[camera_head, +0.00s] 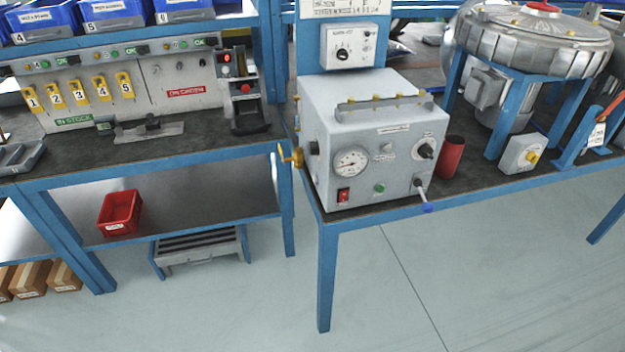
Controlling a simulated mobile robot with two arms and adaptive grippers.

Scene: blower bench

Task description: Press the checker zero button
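A grey-white box (322,118), which looks like the checker, stands at the left front corner of the right bench. Its front carries a round dial gauge (351,161), a red rocker switch (344,195), a small green button (379,188), a small pale button or knob (388,148) and a black knob (426,150). A lever with a blue tip (427,208) sticks out at the lower right. The labels are too small to read, so I cannot tell which control is the zero button. Neither of my grippers is in view.
A yellow valve handle (290,156) sticks out left of the box. A red cup (451,157) stands to its right, with a blower (535,40) on a blue stand behind. The left bench (205,150) holds a numbered panel (82,90). The floor in front is clear.

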